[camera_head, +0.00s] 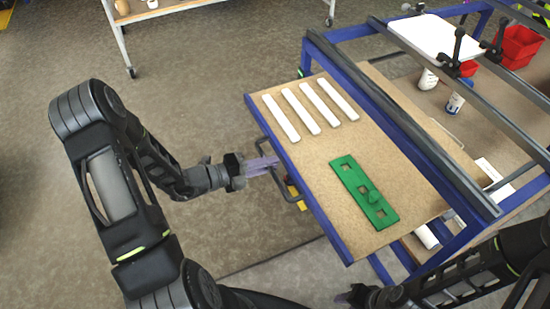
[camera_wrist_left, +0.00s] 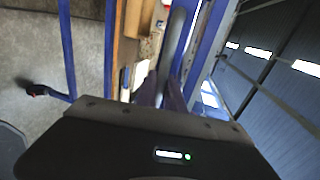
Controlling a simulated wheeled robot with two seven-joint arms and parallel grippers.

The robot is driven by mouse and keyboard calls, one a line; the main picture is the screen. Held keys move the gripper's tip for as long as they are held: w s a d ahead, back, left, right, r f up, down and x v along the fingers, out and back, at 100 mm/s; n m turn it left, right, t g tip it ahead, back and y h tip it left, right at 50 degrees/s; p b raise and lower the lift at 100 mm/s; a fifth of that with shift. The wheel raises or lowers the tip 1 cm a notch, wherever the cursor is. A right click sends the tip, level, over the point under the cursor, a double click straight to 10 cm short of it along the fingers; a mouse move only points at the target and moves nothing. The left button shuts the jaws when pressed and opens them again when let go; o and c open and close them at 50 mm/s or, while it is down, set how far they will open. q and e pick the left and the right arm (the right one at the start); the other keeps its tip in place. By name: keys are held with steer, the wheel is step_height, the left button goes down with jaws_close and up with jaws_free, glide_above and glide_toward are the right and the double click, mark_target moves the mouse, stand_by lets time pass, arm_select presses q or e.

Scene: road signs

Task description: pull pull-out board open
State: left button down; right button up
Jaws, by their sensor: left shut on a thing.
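The pull-out board (camera_head: 295,147) is a brown wooden panel in a blue frame, extended out from under the dark rails of the workbench. A dark grey bar handle (camera_head: 279,187) runs along its left edge. My left gripper (camera_head: 266,165) is at this handle, with its purple fingers shut on it. In the left wrist view the fingers (camera_wrist_left: 162,95) reach toward a grey bar close ahead; their tips are hard to make out. My right gripper (camera_head: 353,296) is low at the bottom edge, partly cut off, away from the board; its jaw state is unclear.
Several white strips (camera_head: 281,118) and a green plate with square holes (camera_head: 363,192) lie on the board. Behind are a white panel (camera_head: 435,38), red bins (camera_head: 516,46) and white bottles (camera_head: 427,80). A shelf cart stands at the top left.

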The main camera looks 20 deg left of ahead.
arm_select(q)
steer(key=shift+s+a, duration=0.3)
steer(key=shift+s, duration=0.1)
steer(key=c, duration=1.5)
jaws_free()
steer(key=shift+o, duration=0.2)
steer(key=shift+a, duration=0.1)
steer(key=v, duration=0.7)
steer(key=shift+s+a+b, duration=0.15)
steer(key=shift+s+b, duration=0.1)
steer(key=shift+b, duration=0.1)
